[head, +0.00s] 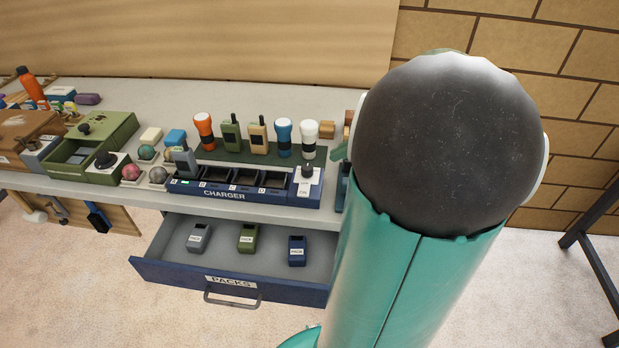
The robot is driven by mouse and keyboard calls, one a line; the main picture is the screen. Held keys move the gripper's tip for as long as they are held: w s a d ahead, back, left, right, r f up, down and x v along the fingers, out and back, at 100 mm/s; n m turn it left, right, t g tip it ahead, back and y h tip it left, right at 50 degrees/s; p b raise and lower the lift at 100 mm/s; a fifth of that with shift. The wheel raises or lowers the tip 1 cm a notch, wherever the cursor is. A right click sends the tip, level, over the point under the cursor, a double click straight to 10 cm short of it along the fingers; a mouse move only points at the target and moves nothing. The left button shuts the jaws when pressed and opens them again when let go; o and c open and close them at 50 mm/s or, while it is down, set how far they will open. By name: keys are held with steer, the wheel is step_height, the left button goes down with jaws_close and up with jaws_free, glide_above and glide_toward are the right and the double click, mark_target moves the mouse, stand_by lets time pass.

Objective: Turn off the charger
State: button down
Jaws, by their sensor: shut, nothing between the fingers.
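The charger (235,196) is a long dark blue block labelled CHARGER on the bench. It has a row of dark slots, and a grey pack or radio (185,161) stands in the leftmost one. At its right end is a white switch panel (314,184) with a dark knob (308,171). Small lettering below the knob seems to read ON, but it is too small to be sure. My arm fills the right of the view, just right of the charger. My gripper does not show; the arm hides that area.
An open blue drawer (161,272) labelled PACKS juts out below the charger, holding a grey pack (199,238), a green pack (248,238) and a blue pack (297,250). Torches and radios stand behind the charger on a green strip (270,157). A green box (110,128) stands left.

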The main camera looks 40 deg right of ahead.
steer(key=shift+a+r, duration=0.1)
glide_toward(299, 184)
steer(key=w+a, duration=0.2)
steer(key=w, duration=0.1)
steer(key=shift+a, duration=0.2)
steer(key=f, duration=0.2)
steer(key=shift+w+d+f, duration=0.2)
steer(key=shift+w+f, duration=0.1)
steer(key=shift+d+f, duration=0.1)
steer(key=shift+f, duration=0.6)
steer(key=shift+w, duration=0.1)
